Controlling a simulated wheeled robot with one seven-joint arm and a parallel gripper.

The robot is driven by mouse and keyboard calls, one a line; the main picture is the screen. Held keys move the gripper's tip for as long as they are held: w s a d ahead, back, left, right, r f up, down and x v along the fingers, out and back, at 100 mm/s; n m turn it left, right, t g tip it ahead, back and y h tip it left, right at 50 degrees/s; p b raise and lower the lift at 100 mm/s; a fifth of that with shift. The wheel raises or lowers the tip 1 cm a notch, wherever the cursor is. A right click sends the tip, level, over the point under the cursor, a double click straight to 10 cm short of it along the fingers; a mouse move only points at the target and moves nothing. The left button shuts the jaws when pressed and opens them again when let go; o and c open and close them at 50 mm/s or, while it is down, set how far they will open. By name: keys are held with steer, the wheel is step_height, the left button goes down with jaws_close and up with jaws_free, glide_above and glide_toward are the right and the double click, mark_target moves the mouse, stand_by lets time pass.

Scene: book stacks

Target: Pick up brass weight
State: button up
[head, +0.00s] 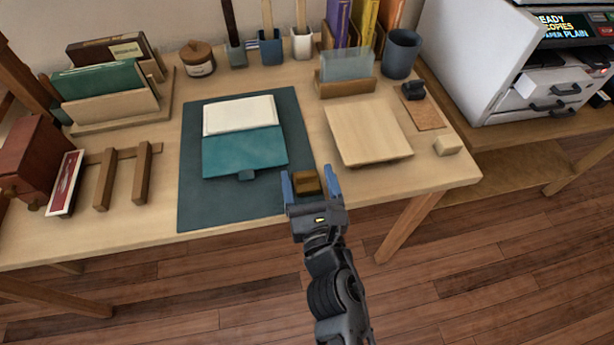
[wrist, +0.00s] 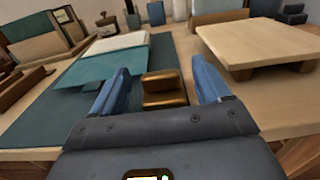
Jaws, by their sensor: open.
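The brass weight (head: 307,182) is a small golden-brown block near the front edge of the desk, by the right edge of the dark green mat. My gripper (head: 310,178) is open, with one blue finger on each side of the weight in the head view. In the wrist view the brass weight (wrist: 164,90) shows between the two blue fingers of my gripper (wrist: 163,85), with visible gaps to both. It has a stepped shape. Its lower part is hidden behind the gripper body. I cannot tell whether the fingers are level with it.
A teal folder (head: 245,152) lies on the dark mat (head: 200,205) to the left. A pale wooden board (head: 368,130) stands low to the right, with a small wooden block (head: 448,145) beyond it. Book racks, cups and a grey pot (head: 402,53) line the back.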

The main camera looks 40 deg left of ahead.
steer(key=shift+x, duration=0.85)
steer(key=c, duration=1.3)
steer(key=shift+c, duration=0.4)
steer(key=shift+r, duration=0.15)
